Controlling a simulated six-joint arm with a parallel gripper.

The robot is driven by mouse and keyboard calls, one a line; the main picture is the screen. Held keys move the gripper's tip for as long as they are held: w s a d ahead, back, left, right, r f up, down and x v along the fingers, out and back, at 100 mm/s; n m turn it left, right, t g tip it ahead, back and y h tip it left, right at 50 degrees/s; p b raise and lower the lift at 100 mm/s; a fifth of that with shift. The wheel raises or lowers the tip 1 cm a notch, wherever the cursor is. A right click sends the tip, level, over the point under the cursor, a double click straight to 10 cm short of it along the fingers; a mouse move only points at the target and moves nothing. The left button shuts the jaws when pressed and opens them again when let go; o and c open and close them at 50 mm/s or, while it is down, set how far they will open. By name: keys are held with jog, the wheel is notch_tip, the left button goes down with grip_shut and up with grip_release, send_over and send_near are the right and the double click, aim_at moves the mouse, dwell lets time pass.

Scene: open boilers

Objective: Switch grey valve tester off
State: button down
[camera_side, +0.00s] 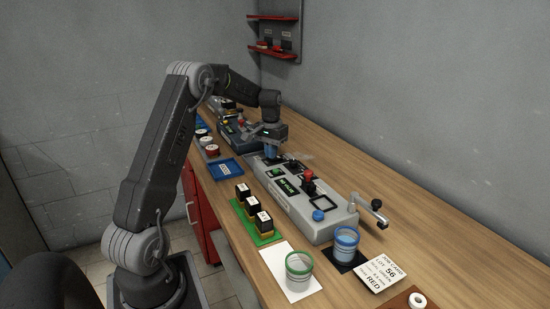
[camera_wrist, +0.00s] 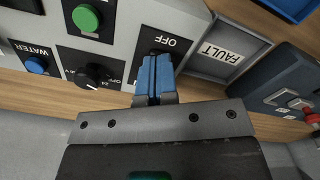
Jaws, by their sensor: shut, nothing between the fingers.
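A black plate marked OFF (camera_wrist: 172,38) lies just beyond my fingertips. My gripper (camera_side: 270,151) is at the tester's far end, its blue fingers (camera_wrist: 155,68) shut together over the lower part of that plate. Any switch there is hidden, and contact cannot be told.
A grey FAULT tray (camera_wrist: 222,54) adjoins the panel. A dark device (camera_side: 235,130) stands behind my gripper. A green tray (camera_side: 262,238) with black blocks, a blue tray (camera_side: 225,168) and two cups (camera_side: 299,272) (camera_side: 345,243) stand around the tester.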

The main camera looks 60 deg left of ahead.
jog(key=shift+f, duration=0.3)
jog(key=shift+r, duration=3.6)
